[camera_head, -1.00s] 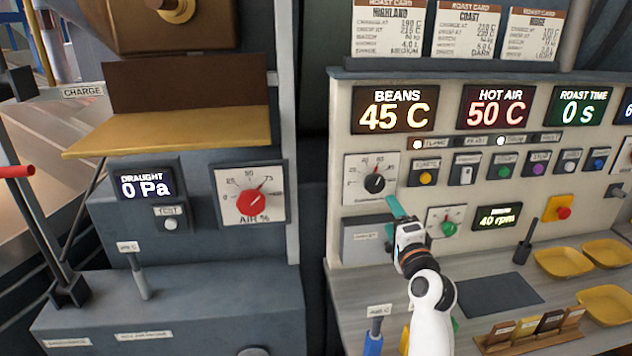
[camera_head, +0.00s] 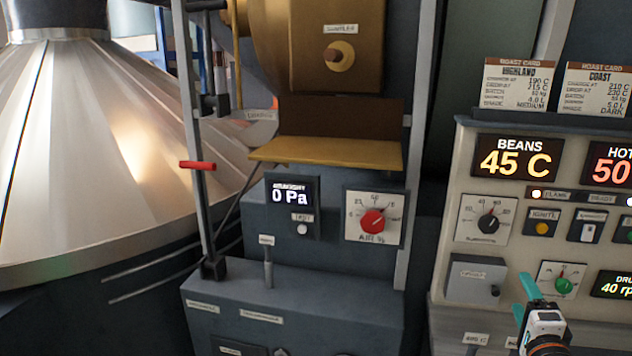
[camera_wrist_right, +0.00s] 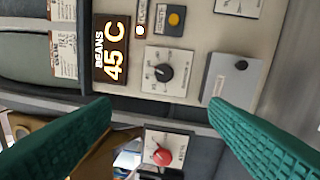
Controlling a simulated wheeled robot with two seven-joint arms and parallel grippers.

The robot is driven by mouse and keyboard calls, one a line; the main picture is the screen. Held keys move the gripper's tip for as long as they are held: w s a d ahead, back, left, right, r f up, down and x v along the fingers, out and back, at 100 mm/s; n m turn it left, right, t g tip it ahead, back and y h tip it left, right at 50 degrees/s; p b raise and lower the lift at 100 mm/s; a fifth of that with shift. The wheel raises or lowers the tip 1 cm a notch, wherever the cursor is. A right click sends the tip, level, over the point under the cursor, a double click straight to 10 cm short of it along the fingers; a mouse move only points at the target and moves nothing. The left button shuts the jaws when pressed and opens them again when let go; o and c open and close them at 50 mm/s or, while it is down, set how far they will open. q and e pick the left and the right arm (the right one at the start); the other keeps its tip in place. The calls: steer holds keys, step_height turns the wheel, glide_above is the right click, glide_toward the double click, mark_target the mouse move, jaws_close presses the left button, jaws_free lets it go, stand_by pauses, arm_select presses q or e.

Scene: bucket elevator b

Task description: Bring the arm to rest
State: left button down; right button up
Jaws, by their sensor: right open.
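My right gripper (camera_head: 527,287) shows at the lower right of the head view, with teal fingers in front of the control panel, near the green knob (camera_head: 564,285). In the right wrist view its two ridged teal fingers (camera_wrist_right: 160,128) stand wide apart with nothing between them. Beyond them are the black burner knob (camera_wrist_right: 164,73) and the red air knob (camera_wrist_right: 162,156). The right gripper is open and appears clear of the panel. My left gripper is in neither view.
The cream control panel (camera_head: 520,235) fills the right side. A small grey box (camera_head: 474,279) juts out near the gripper. The draught cabinet (camera_head: 340,262) with a brass shelf (camera_head: 325,153) stands in the middle. A large metal cone (camera_head: 110,140) is at the left.

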steer(key=s+a+f+n+g+y, duration=0.5)
steer(key=s+a+f+n+g, duration=0.3)
steer(key=s+a+f+n, duration=0.7)
steer(key=s+a+f+n+g, duration=0.2)
steer(key=s+f+n+g, duration=0.15)
steer(key=s, duration=0.55)
steer(key=s+a+f+n+g, duration=0.25)
steer(key=s+f+g, duration=0.2)
steer(key=s, duration=0.45)
step_height(320, 180, down, 28)
steer(key=b, duration=0.3)
arm_select(q)
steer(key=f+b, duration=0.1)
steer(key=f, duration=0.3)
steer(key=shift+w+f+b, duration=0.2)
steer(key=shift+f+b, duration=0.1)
steer(key=shift+b, duration=0.05)
arm_select(e)
steer(key=s+d+f+g, duration=0.1)
steer(key=s+d+f, duration=0.2)
steer(key=s+f, duration=1.4)
step_height(320, 180, down, 2)
steer(key=shift+n+g+h, duration=0.3)
steer(key=shift+g, duration=0.1)
